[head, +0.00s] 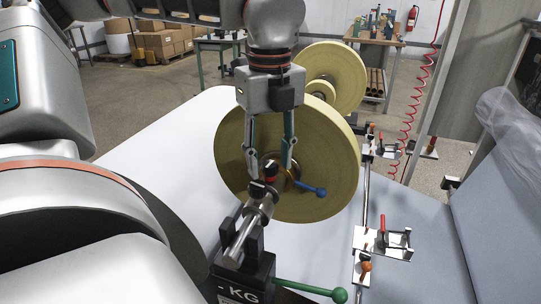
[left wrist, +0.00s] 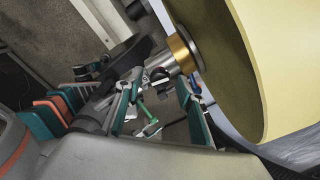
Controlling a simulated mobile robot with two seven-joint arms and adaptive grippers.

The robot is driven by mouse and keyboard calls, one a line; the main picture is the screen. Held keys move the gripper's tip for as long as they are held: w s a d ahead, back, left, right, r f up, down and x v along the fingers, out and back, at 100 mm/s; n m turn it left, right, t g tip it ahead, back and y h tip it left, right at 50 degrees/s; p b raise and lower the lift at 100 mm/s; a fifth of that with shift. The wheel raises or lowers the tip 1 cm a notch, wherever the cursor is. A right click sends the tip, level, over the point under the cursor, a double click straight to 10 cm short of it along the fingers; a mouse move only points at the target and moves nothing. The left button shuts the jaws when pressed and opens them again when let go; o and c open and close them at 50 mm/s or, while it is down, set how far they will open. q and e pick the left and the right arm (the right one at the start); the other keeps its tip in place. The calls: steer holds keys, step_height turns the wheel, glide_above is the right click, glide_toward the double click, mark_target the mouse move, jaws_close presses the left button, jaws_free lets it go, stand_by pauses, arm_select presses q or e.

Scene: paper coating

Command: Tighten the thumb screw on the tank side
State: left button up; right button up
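My left gripper (head: 271,172) points down from above, in front of a large yellowish roll (head: 325,195). In the left wrist view the gripper (left wrist: 160,84) is open. A small dark screw-like part (left wrist: 158,79) shows between its fingertips, below a brass collar (left wrist: 181,50) on the shaft. I cannot tell whether a finger touches it. My right gripper is in neither view.
A second roll (head: 345,75) stands behind. Clamps (head: 383,240) line a rail at right.

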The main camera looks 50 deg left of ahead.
arm_select(q)
steer(key=c, duration=1)
jaws_close()
steer(key=shift+m, duration=0.5)
steer(key=m+b, duration=0.1)
steer(key=m, duration=0.3)
steer(key=shift+m+b, duration=0.35)
steer(key=shift+m, duration=0.05)
steer(key=m, duration=0.3)
steer(key=shift+m, duration=0.3)
steer(key=m, duration=0.2)
steer(key=shift+m, duration=1.2)
steer(key=shift+r+m, duration=0.1)
steer(key=shift+m, duration=1.5)
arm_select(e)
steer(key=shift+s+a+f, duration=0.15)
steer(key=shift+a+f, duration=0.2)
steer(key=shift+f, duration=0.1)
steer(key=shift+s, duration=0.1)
